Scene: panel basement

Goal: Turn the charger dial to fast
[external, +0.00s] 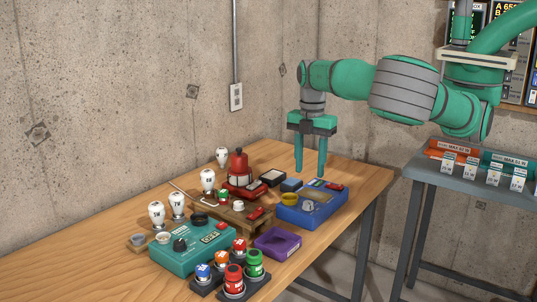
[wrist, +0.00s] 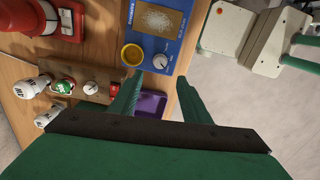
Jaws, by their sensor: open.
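A blue box (external: 322,214) lies on the wooden table with a pale dial (external: 308,206) and a yellow ring on its top. In the wrist view the blue box (wrist: 187,20) shows its white-grey dial (wrist: 160,60) just beyond my fingertips. A teal box (external: 205,255) nearer the front carries a black knob (external: 180,245) and a small display. I cannot read which box is the charger, nor any dial markings. My gripper (external: 310,172) points down above the blue box, open and empty. In the wrist view its fingers (wrist: 160,80) are spread.
A purple tray (external: 278,243) sits in front of the blue box. A wooden rack (external: 232,215), a red lantern (external: 238,170), white bulbs (external: 157,213) and colored jars (external: 254,264) crowd the table's middle. A grey side table (external: 470,182) stands to the right.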

